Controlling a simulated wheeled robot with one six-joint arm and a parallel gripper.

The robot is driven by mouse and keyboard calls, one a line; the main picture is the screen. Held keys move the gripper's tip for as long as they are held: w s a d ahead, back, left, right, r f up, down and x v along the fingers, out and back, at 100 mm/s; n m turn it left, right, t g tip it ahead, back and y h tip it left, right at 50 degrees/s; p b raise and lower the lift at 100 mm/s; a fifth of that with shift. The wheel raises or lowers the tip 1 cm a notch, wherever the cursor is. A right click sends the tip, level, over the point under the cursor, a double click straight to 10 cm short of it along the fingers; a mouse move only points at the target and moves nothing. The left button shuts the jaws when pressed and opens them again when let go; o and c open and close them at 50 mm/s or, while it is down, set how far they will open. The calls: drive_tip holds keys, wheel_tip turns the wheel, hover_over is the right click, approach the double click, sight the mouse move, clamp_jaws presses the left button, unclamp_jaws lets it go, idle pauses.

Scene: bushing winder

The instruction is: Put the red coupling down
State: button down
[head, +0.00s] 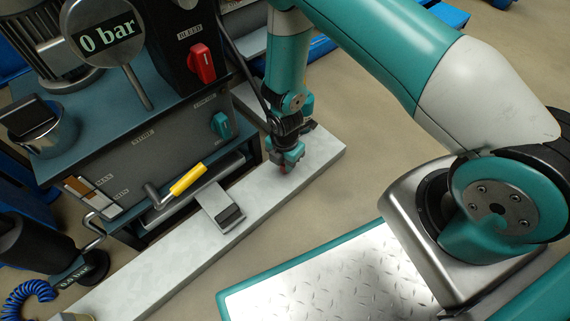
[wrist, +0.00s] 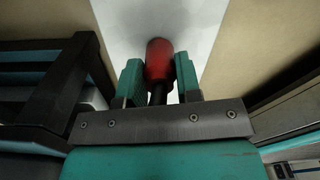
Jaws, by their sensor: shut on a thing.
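The red coupling (wrist: 159,62) sits between the two teal fingers of my gripper (wrist: 158,80) in the wrist view, with a dark stem below it in the picture. The fingers are shut on it. The bench surface lies behind the coupling in the wrist view. I cannot tell whether the coupling touches the bench.
A machine stands left of my gripper, with a red bleed knob (head: 201,63), a teal knob (head: 222,125) and a yellow-handled lever (head: 187,179). A grey block with a dark pad (head: 220,207) lies on the bench. Bare bench lies between that block and my gripper.

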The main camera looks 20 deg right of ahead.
drive_tip(key=shift+f, duration=0.3)
drive_tip(key=c, duration=0.8)
unclamp_jaws()
